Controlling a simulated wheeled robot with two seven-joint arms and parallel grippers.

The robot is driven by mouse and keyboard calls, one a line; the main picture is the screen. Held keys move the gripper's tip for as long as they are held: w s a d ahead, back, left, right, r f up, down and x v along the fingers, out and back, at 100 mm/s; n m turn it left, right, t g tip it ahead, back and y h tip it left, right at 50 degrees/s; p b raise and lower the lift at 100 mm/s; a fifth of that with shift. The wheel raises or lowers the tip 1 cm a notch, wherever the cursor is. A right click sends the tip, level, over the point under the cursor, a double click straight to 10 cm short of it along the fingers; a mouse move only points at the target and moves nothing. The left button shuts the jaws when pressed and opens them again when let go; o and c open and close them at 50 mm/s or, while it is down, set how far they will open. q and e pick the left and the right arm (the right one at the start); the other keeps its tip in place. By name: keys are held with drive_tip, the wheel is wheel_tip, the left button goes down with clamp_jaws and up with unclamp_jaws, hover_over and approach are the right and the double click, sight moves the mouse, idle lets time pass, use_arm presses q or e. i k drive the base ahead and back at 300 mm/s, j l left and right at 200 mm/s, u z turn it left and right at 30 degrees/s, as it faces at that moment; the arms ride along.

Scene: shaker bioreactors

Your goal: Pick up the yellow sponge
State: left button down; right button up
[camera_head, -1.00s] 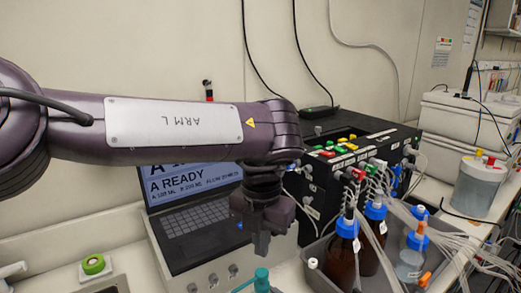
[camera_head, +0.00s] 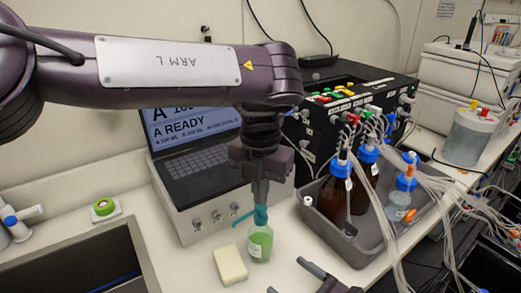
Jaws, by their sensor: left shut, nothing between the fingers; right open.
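The pale yellow sponge (camera_head: 230,265) lies on the white bench, just left of a bottle with green liquid (camera_head: 260,243) and a teal top. My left gripper (camera_head: 261,200) is shut and points down at the bottle's top, above and right of the sponge. Whether it touches the bottle top I cannot tell. My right gripper (camera_head: 294,280) shows at the bottom edge, right of the sponge. It is open and empty, with its lower part cut off by the frame.
A laptop-like console (camera_head: 195,160) stands behind the sponge. A grey tray (camera_head: 345,243) with brown bottles and tubing is to the right. Bench left of the sponge is clear.

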sight(230, 264)
drive_tip(key=k, duration=1.35)
